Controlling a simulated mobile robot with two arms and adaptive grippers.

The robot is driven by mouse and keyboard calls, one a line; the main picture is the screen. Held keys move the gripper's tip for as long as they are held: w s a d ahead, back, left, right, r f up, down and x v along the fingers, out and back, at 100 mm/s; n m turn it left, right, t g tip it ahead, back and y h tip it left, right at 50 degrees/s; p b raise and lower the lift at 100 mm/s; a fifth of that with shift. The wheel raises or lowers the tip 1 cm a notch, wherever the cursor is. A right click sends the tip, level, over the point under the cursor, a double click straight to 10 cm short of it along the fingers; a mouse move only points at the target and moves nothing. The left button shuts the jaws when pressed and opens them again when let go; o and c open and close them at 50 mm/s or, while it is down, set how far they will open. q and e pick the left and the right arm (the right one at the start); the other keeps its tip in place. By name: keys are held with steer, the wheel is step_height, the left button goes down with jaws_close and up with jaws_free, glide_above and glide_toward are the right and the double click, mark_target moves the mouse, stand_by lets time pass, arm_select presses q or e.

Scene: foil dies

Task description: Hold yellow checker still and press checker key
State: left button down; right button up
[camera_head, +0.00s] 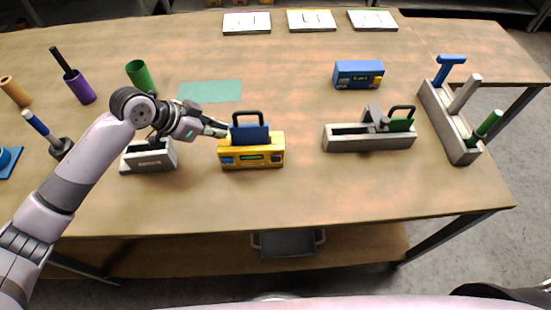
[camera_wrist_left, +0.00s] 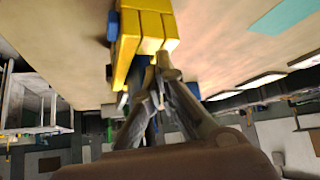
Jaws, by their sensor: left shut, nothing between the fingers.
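The yellow checker (camera_head: 252,165) stands on the table left of centre, with a small green display and blue keys on its front face. A blue block (camera_head: 250,134) with a dark handle sits upright in its top. My left gripper (camera_head: 226,130) is shut and empty at the checker's upper left side. In the left wrist view the closed fingertips (camera_wrist_left: 157,68) are right at the end of the yellow checker (camera_wrist_left: 145,30); I cannot tell whether they touch. The front keys are mostly hidden in that view. My right gripper is not in view.
A grey box (camera_head: 150,160) stands left, below my left wrist. A grey long holder (camera_head: 368,142), a blue checker (camera_head: 358,74) and a rack (camera_head: 452,120) of handled tools stand right. A green mat (camera_head: 210,91) lies behind. The table in front of the yellow checker is clear.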

arm_select(q)
steer(key=shift+f, duration=0.6)
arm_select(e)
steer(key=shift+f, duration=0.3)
arm_select(q)
steer(key=shift+s+f+b, duration=0.2)
steer(key=shift+b, duration=0.1)
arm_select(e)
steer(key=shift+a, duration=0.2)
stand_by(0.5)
